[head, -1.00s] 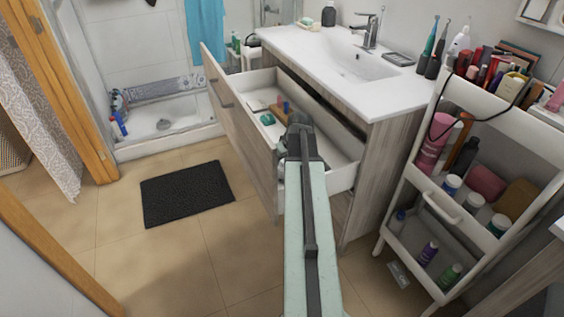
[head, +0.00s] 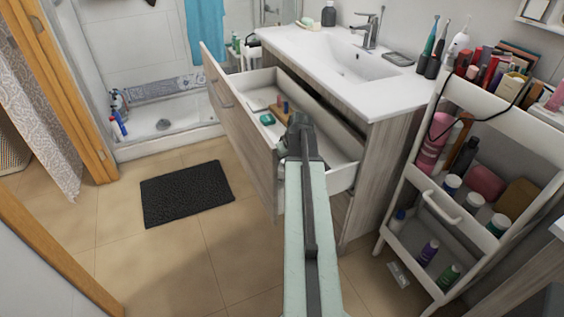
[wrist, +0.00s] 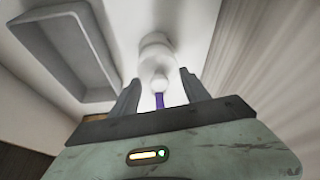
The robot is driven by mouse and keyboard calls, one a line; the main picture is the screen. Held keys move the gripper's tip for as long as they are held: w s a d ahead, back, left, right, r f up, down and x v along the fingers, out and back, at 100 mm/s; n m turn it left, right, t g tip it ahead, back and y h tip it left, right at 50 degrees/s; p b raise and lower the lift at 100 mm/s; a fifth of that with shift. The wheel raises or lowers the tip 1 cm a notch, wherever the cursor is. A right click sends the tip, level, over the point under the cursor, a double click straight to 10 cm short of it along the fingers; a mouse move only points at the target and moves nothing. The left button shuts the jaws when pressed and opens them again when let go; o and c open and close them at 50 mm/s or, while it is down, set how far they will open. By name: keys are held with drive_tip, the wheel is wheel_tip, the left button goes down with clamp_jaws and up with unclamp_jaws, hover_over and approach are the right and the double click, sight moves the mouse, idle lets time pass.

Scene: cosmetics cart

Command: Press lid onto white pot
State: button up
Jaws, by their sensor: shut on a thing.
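My gripper (wrist: 160,78) has its two grey fingers on either side of a small white rounded piece (wrist: 160,84) with a purple strip below it, and is shut on it. I cannot tell for sure whether this piece is the lid. Just beyond it, in line with the fingers, stands a larger white round thing (wrist: 156,47), which looks like the white pot. I cannot tell whether the two touch. In the head view my arm reaches over the open drawer (head: 343,178), and its end hides the pot and the held piece.
The drawer also holds a teal item (head: 267,119) and a small brown item (head: 282,104). In the wrist view a grey tray-like recess (wrist: 62,58) lies at left. A sink counter (head: 385,95) is above the drawer. A loaded cart (head: 400,208) stands at right.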

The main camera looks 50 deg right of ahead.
drive_tip(key=shift+f, duration=0.15)
idle(0.4)
drive_tip(key=o, duration=1.8)
wheel_tip(320, 180, up, 7)
drive_tip(key=p, duration=0.7)
drive_tip(key=shift+s, duration=0.1)
clamp_jaws()
